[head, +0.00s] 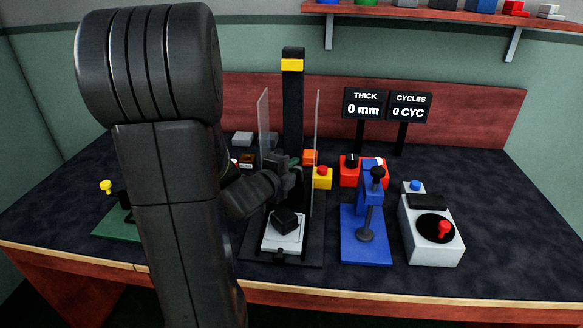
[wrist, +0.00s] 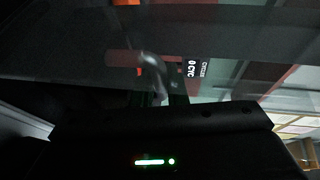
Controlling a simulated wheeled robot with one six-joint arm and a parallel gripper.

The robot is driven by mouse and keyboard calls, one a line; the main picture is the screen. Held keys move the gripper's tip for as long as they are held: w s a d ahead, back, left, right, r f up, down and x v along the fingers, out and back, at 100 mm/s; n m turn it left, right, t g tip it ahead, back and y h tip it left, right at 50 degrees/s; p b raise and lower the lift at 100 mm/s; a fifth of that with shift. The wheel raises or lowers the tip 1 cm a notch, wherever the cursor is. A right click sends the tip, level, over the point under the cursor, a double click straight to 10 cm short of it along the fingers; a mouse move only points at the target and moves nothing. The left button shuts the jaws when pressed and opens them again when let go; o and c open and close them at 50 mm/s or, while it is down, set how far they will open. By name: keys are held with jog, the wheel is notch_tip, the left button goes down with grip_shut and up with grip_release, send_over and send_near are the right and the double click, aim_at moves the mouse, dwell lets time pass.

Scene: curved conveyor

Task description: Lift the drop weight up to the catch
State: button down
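A tall black column (head: 293,110) stands near the middle of the bench, with a yellow block (head: 292,65) near its top that may be the catch. A black block (head: 286,220) sits on a light grey plate (head: 283,238) at its foot; I cannot tell whether this is the drop weight. My gripper (head: 287,165) is in front of the column's lower part, between two clear panels, above the black block. Its fingers are dark and small there, so whether they hold anything is unclear. The wrist view is dark, with a blurred grey curved shape (wrist: 152,72).
Clear panels (head: 263,125) (head: 317,112) flank the column. Two signs read 0 mm (head: 364,104) and 0 CYC (head: 408,106).

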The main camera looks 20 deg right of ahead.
jog(key=shift+r, duration=0.1)
notch_tip(320, 180, up, 20)
jog(key=p, duration=1.5)
jog(key=shift+r, duration=0.25)
jog(key=shift+w+r, duration=0.1)
jog(key=c, duration=1.5)
grip_release()
jog(key=shift+o, duration=0.2)
jog(key=v, duration=1.4)
jog(key=shift+f+p, duration=0.25)
jog(key=shift+p, duration=0.15)
jog(key=shift+d, duration=0.1)
jog(key=x, duration=1.3)
jog(key=shift+w+d+f+b, duration=0.2)
jog(key=shift+d+b, duration=0.1)
jog(key=shift+b, duration=0.1)
